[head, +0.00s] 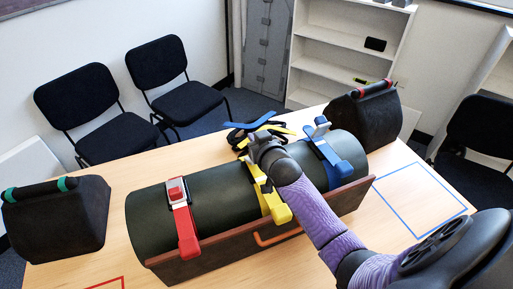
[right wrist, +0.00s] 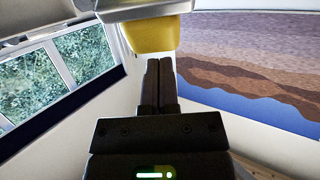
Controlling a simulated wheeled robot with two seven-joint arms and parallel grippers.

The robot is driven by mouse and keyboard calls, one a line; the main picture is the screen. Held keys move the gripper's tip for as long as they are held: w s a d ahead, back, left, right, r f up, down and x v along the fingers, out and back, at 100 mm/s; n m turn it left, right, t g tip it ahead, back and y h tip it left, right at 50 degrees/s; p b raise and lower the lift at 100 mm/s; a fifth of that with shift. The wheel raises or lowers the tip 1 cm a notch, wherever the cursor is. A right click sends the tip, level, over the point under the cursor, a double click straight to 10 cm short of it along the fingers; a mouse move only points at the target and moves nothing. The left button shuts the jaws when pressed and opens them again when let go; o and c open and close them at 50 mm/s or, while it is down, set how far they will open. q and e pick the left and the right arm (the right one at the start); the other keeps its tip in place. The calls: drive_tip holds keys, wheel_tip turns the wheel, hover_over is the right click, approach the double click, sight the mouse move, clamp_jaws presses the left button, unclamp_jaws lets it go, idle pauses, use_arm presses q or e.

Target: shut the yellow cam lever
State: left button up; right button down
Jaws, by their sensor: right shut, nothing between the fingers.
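A dark green cylinder (head: 222,197) lies on the wooden table, with a yellow strap (head: 277,207) over its middle. My right gripper (head: 262,142) is over the top of the cylinder at the yellow strap and covers part of it, so I cannot tell the lever's angle in the head view. In the right wrist view the shut fingers (right wrist: 159,82) have nothing between them. A yellow block (right wrist: 155,36), apparently the yellow cam lever, is just beyond and above the fingertips under a metal piece (right wrist: 145,10). I cannot tell whether they touch. My left gripper is out of view.
A red strap (head: 185,228) with a buckle is to the left, and a blue strap (head: 328,158) with a pale upright buckle is to the right. Loose strap tails lie behind the cylinder. Black bags (head: 55,222) (head: 362,118) stand at both ends. A brown board (head: 225,255) runs along the front.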

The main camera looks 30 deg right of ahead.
drive_tip(key=shift+s+a+f, duration=0.15)
drive_tip(key=shift+s+f, duration=0.45)
drive_tip(key=shift+s, duration=0.05)
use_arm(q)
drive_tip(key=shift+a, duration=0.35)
use_arm(e)
drive_tip(key=shift+f, duration=0.1)
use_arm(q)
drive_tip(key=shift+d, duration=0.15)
